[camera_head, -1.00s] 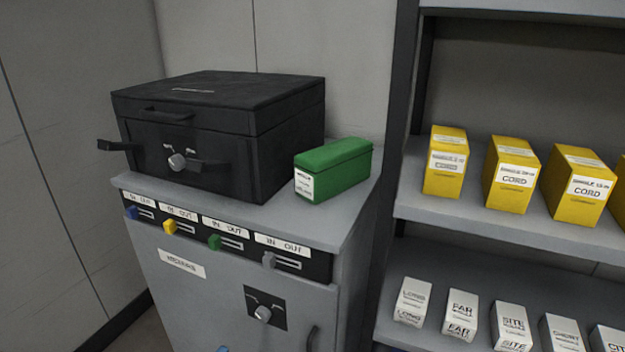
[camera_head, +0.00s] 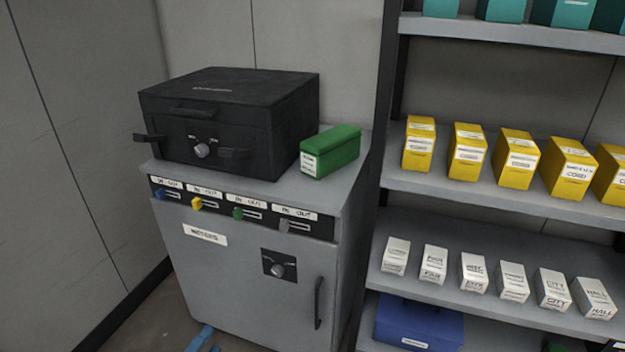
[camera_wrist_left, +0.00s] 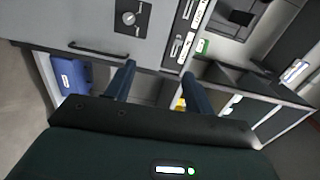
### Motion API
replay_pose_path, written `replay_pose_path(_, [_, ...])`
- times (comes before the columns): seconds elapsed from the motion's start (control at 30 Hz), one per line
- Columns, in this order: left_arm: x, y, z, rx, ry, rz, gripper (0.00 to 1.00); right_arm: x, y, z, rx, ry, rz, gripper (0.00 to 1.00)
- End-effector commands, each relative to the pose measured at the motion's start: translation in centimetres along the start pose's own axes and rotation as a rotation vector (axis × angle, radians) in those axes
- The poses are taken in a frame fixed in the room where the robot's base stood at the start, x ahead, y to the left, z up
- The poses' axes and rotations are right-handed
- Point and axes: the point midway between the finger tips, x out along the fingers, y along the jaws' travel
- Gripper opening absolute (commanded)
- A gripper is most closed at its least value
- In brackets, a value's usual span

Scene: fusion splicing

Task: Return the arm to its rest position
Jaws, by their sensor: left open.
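My left gripper (camera_head: 204,340) shows only as blue fingertips at the bottom edge of the head view, low in front of the grey cabinet (camera_head: 225,275). In the left wrist view its two dark blue fingers (camera_wrist_left: 158,88) are spread apart with nothing between them. The cabinet front, with its knob and handle, lies beyond the fingers there. My right gripper is in neither view.
A black case (camera_head: 215,125) and a green box (camera_head: 330,150) stand on the cabinet. Shelves (camera_head: 470,205) at the right hold yellow boxes (camera_head: 466,150), white boxes (camera_head: 474,272) and a blue bin (camera_head: 418,326). Bare floor (camera_head: 150,320) shows at lower left.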

Motion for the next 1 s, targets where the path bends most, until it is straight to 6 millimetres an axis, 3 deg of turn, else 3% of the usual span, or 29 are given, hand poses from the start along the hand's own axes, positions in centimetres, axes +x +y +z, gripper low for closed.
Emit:
replay_pose_path(0.03, [-0.6, -3.1, -0.5, -0.121, -0.037, 0.023, 0.54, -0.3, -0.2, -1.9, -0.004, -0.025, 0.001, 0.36])
replay_pose_path(0.1, [-1.5, -4.7, -1.0, -0.289, -0.091, 0.061, 0.54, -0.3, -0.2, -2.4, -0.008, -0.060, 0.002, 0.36])
replay_pose_path(0.27, [-3.9, -8.5, -2.9, -0.711, -0.222, 0.159, 0.54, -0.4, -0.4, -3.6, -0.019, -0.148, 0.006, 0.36])
replay_pose_path(0.4, [-6.4, -11.4, -5.7, -1.096, -0.345, 0.265, 0.54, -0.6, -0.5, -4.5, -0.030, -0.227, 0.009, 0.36])
replay_pose_path(0.53, [-8.5, -13.1, -8.4, -1.368, -0.441, 0.355, 0.54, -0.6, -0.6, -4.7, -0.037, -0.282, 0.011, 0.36])
replay_pose_path(0.7, [-9.8, -13.9, -10.3, -1.536, -0.506, 0.418, 0.54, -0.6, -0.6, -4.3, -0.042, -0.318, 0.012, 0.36])
replay_pose_path(1.0, [-10.0, -13.6, -10.5, -1.557, -0.514, 0.425, 0.54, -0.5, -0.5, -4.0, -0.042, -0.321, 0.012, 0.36])
